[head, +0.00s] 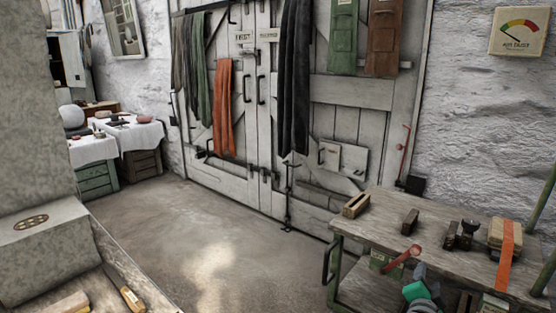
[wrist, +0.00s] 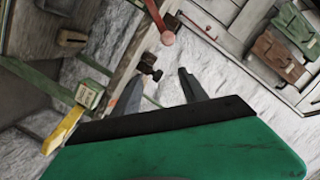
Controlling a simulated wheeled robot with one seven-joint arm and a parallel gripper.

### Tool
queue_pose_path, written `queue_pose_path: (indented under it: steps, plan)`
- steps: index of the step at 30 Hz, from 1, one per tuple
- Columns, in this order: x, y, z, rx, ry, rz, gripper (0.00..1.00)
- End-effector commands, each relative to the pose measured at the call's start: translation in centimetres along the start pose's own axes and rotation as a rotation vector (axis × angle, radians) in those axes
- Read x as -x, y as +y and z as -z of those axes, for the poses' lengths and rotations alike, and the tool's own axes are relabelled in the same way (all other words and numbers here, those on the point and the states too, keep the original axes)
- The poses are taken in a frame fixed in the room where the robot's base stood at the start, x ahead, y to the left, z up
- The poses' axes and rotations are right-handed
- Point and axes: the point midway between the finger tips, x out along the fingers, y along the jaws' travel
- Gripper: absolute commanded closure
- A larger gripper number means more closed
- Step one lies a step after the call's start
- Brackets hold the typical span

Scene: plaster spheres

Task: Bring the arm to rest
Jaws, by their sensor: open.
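My gripper (wrist: 160,86) shows in the wrist view with its two dark fingers apart and nothing between them. Its green body fills the bottom of that view. In the head view my gripper (head: 419,270) is at the lower right, in front of the wooden workbench (head: 455,215). Its fingers look small there, and I cannot tell its exact distance from the bench. The rest of my arm is mostly out of the picture.
A red-handled tool (head: 402,257) shows close to my gripper, and dark blocks (head: 410,222) stand on the bench. An orange strap (head: 506,255) hangs over its edge. Cloth-covered tables (head: 140,135) stand at the left. The floor (head: 220,235) between is clear.

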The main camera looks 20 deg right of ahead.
Motion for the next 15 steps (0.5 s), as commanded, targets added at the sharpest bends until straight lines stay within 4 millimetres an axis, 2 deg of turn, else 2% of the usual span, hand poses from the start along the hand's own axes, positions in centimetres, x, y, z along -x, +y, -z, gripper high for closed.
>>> queue_pose_path:
  steps: [1,5,8,11,14,15]
  plan:
    - [0.4,-2.2,0.5,0.023,-0.034,-0.003,0.49]
    - [1.8,-6.3,-0.6,0.105,-0.155,-0.025,0.49]
    - [3.7,-10.0,-1.5,0.192,-0.27,-0.037,0.49]
    - [6.8,-14.9,-2.2,0.313,-0.421,-0.038,0.49]
    - [12.3,-20.6,-2.7,0.489,-0.625,-0.018,0.49]
    - [15.1,-22.8,-2.8,0.573,-0.715,-0.002,0.49]
